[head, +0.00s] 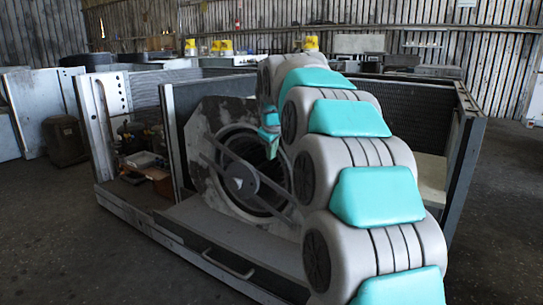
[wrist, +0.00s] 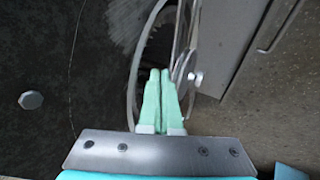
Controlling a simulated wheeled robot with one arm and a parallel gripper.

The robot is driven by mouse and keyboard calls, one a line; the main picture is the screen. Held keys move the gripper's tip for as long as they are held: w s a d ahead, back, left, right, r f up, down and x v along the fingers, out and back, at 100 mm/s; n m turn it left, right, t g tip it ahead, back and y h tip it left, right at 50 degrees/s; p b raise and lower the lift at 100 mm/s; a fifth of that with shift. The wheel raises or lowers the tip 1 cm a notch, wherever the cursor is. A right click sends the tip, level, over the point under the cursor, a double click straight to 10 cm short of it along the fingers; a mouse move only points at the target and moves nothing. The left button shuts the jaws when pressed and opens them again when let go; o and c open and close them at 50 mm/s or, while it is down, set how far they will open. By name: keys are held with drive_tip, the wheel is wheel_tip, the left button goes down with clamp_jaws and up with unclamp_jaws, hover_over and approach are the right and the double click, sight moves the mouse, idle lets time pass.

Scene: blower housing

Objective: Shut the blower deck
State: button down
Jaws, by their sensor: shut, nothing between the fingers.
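The blower deck (head: 215,230) is a low grey platform at the front of the housing, with a bar handle (head: 228,265) on its front face. The handle also shows at the upper right of the wrist view (wrist: 268,28). A round blower (head: 243,178) with a dark ringed opening and a crossbar with hub stands above the deck. My gripper (head: 271,153) is in front of the upper right of the blower opening, well above the handle. In the wrist view its pale green fingers (wrist: 160,76) are together and empty, beside the ring and crossbar. My arm hides the deck's right part.
The open metal cabinet (head: 172,145) surrounds the blower, with an upright post at its left and a side panel (head: 463,165) at its right. A left bay holds small parts (head: 145,160). The concrete floor (head: 75,240) in front is clear.

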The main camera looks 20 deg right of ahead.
drive_tip(key=x, duration=0.9)
drive_tip(key=shift+s, duration=0.1)
